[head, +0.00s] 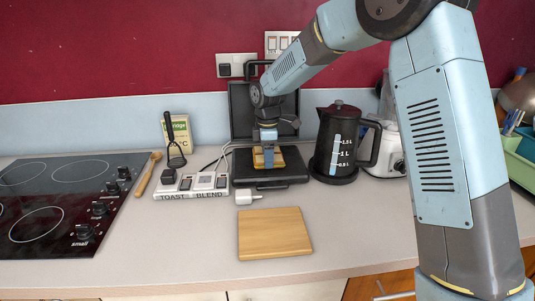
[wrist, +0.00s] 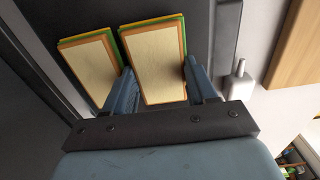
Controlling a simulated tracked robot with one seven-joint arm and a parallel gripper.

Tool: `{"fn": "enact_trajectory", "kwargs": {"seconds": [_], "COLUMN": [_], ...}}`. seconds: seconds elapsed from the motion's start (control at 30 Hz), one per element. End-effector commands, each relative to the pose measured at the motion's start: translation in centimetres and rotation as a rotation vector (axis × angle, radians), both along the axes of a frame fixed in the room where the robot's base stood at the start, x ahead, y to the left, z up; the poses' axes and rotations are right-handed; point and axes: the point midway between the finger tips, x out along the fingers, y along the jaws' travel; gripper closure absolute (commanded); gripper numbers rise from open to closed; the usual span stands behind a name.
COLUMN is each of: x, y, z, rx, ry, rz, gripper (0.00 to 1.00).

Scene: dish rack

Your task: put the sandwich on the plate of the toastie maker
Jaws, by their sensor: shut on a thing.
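The black toastie maker (head: 285,181) stands open at the back of the counter, its lid (head: 239,110) upright. My gripper (head: 268,155) is low over its lower plate, pointing down. In the wrist view its fingers (wrist: 163,88) are shut on a sandwich (wrist: 155,65) with pale bread and green and orange edges. A second sandwich piece (wrist: 85,62) lies beside it, outside the left finger, over the dark plate. In the head view the sandwich (head: 258,159) is partly hidden by my finger. I cannot tell whether the held piece touches the plate.
A black kettle (head: 329,158) stands close on the right. A switch panel labelled TOAST and BLEND (head: 190,194) is on the left, with a hob (head: 60,205) beyond. A white plug (head: 245,197) and a wooden board (head: 273,232) lie in front.

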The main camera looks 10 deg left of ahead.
Motion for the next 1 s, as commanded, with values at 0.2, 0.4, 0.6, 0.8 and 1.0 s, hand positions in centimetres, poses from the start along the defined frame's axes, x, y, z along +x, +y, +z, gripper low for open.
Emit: {"fn": "enact_trajectory", "kwargs": {"seconds": [0.2, 0.4, 0.6, 0.8, 1.0], "x": [0.01, 0.01, 0.03, 0.03, 0.01], "y": [0.01, 0.0, -0.09, -0.09, 0.01], "z": [-0.05, -0.08, -0.28, -0.39, -0.38], "rx": [0.0, 0.0, 0.0, 0.0, 0.0], "ry": [-0.001, 0.0, 0.0, 0.0, 0.0], "rz": [0.0, 0.0, -0.001, -0.001, 0.0], "gripper": [0.74, 0.74, 0.74, 0.35, 0.16]}}
